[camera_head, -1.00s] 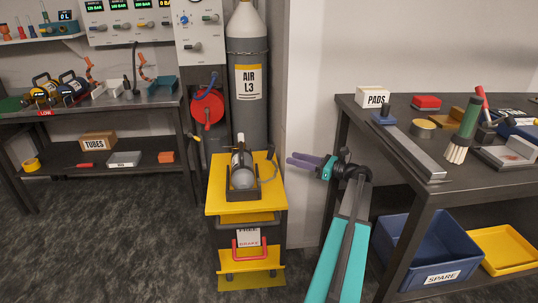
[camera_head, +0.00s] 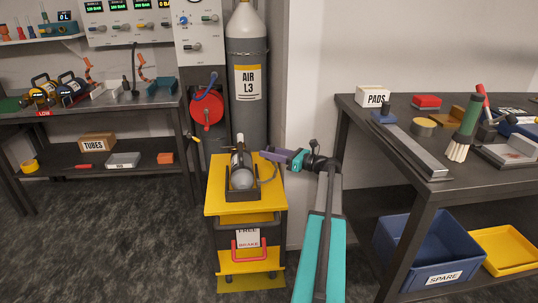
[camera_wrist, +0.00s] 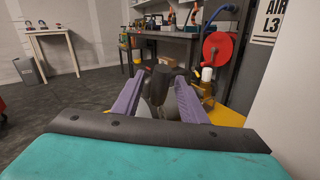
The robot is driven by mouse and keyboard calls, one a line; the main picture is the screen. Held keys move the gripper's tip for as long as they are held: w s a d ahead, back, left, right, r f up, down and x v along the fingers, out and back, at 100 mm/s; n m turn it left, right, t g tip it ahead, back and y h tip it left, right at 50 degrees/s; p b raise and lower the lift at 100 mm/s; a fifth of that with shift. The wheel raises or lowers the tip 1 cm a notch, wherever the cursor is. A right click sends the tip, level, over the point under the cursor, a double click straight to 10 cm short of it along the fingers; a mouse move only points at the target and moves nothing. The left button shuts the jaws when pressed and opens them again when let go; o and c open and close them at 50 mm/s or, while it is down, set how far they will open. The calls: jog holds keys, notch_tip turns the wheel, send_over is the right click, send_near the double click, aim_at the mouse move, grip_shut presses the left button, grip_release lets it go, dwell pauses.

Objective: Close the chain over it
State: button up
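A small grey cylinder (camera_head: 241,178) lies in a dark cradle (camera_head: 256,188) on top of the yellow cart (camera_head: 222,205), its neck pointing to the back. My gripper (camera_head: 274,157) has purple fingers and is just right of the cart top, pointing left. In the wrist view the fingers (camera_wrist: 157,98) are spread apart, with dark and grey parts of the cart's load showing beyond and between them. I see no grip on anything. I cannot make out a loose chain on the cart; a thin dark band (camera_head: 247,52) crosses the tall AIR L3 cylinder (camera_head: 248,125).
A red hose reel (camera_head: 207,112) hangs behind the cart on the left. A bench (camera_head: 427,185) with tools stands at the right, with a blue SPARE bin (camera_head: 420,250) below. Another bench (camera_head: 100,105) is at the left. Floor between left bench and cart is clear.

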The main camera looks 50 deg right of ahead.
jog(key=shift+c, duration=0.3)
grip_shut()
jog(key=shift+a, duration=0.25)
jog(key=shift+d, duration=0.1)
jog(key=shift+d+r+p, duration=0.1)
jog(key=shift+r+p, duration=0.05)
jog(key=shift+p, duration=0.35)
